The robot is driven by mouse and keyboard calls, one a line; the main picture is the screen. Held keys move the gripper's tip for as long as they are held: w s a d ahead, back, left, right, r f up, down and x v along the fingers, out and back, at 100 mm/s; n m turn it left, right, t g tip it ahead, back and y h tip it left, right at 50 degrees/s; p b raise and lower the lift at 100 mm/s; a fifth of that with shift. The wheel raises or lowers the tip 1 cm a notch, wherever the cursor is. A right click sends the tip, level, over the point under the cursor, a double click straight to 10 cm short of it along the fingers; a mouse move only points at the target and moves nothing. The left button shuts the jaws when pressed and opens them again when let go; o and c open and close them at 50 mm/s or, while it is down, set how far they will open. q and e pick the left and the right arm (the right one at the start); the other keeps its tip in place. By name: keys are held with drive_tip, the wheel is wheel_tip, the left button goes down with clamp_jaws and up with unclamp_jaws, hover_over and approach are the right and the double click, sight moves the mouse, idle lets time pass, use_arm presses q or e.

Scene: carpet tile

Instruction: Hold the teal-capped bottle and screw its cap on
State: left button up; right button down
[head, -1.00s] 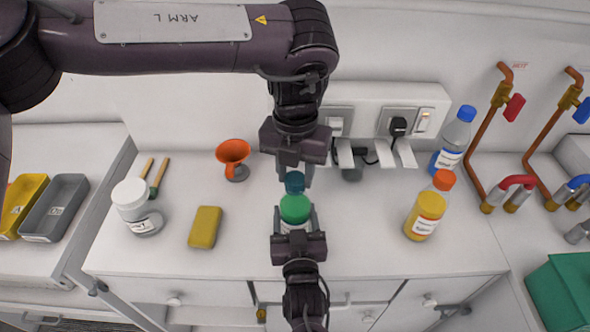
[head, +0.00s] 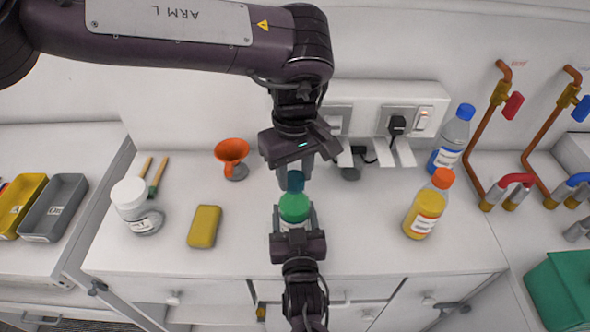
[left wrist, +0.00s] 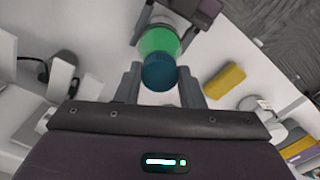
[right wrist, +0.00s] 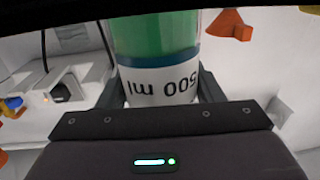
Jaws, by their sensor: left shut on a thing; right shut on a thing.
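The bottle (head: 294,208) has green contents and a white label reading 500 ml, seen in the right wrist view (right wrist: 157,85). It stands upright at the middle of the counter. My right gripper (head: 295,222) is shut around its body from the front. The teal cap (head: 295,181) sits at the bottle's top; in the left wrist view the cap (left wrist: 160,72) lies between the finger pads. My left gripper (head: 295,174) is shut on the cap from above and turned at an angle. The thread under the cap is hidden, so its seating cannot be told.
A yellow sponge (head: 204,227), a white-lidded jar (head: 135,208) and an orange funnel (head: 232,152) stand to the left. An orange-capped bottle (head: 426,207) and a blue-capped bottle (head: 452,140) stand to the right. Sockets (head: 398,122) line the back wall.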

use_arm(q)
drive_tip(key=m, duration=0.3)
drive_tip(key=shift+w, duration=0.1)
drive_tip(key=o, duration=0.9)
drive_tip(key=shift+o, duration=0.2)
drive_tip(key=shift+r, duration=2.3)
drive_tip(key=shift+c, duration=0.2)
